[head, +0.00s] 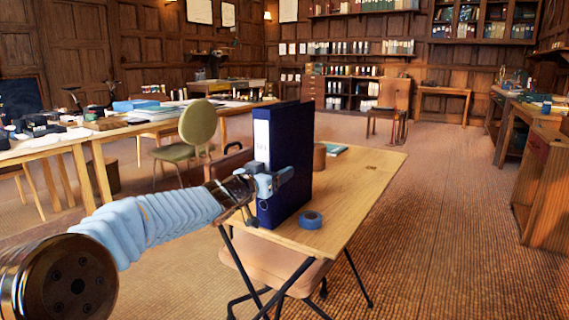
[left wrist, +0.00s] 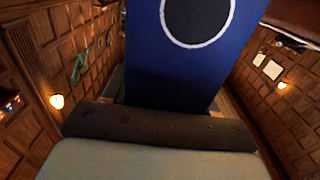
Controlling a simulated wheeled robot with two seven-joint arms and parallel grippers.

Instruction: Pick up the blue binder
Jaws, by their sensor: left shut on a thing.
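The blue binder (head: 297,155) stands upright at the near left part of the small wooden table (head: 362,185), its spine with a white label facing left. My left gripper (head: 268,182) is at the spine and shut on the binder at about mid-height. In the left wrist view the blue binder (left wrist: 195,60) fills the upper middle, with its pale-rimmed round finger hole showing. The gripper's dark pad lies across the bottom of that view. I cannot tell whether the binder's base touches the table. My right gripper is not in view.
A roll of blue tape (head: 311,220) lies just right of the binder's base. A green chair (head: 197,124) stands behind left.

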